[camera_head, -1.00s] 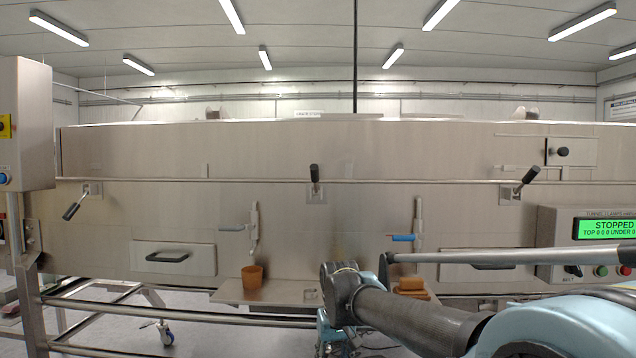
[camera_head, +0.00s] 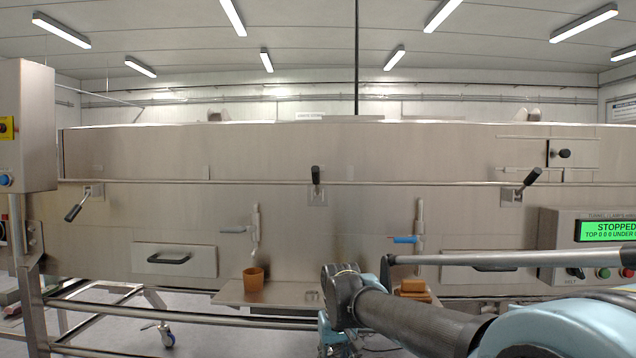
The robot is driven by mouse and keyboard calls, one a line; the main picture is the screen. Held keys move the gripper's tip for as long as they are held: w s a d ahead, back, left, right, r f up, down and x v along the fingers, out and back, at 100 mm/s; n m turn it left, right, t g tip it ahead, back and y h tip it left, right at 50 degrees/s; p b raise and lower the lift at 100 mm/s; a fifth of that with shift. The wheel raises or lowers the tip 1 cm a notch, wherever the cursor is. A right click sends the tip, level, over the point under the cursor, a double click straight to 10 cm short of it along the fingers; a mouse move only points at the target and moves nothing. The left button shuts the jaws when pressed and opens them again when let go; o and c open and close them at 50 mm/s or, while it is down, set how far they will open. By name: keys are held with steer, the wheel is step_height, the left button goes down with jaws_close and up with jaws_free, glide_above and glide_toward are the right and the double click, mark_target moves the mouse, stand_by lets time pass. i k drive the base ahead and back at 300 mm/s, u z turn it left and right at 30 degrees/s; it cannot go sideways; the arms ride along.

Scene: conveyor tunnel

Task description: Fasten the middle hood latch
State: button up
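The middle hood latch (camera_head: 316,184) is on the tunnel front at the hood's lower edge. Its black handle points straight up. The left latch (camera_head: 83,202) has its black handle pointing down and left. The right latch (camera_head: 519,186) has its black handle pointing up and right. The stainless hood (camera_head: 290,152) runs along the top of the tunnel, its lower edge along the latch line. My arm reaches in from the lower right, below and right of the middle latch and apart from it. My gripper cannot be made out in this view.
A shelf (camera_head: 228,295) juts out below the middle latch, with an orange-brown cup (camera_head: 253,279) and brown blocks (camera_head: 414,289). Two pipe valves (camera_head: 255,230) and (camera_head: 419,225) stand on the front panel. A control box (camera_head: 562,255) reading STOPPED is at right. Drawer-like panels (camera_head: 174,259) have black handles.

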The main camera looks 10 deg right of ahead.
mark_target(315, 172)
steer(key=u, duration=2.7)
steer(key=k, duration=0.75)
steer(key=z, duration=2.55)
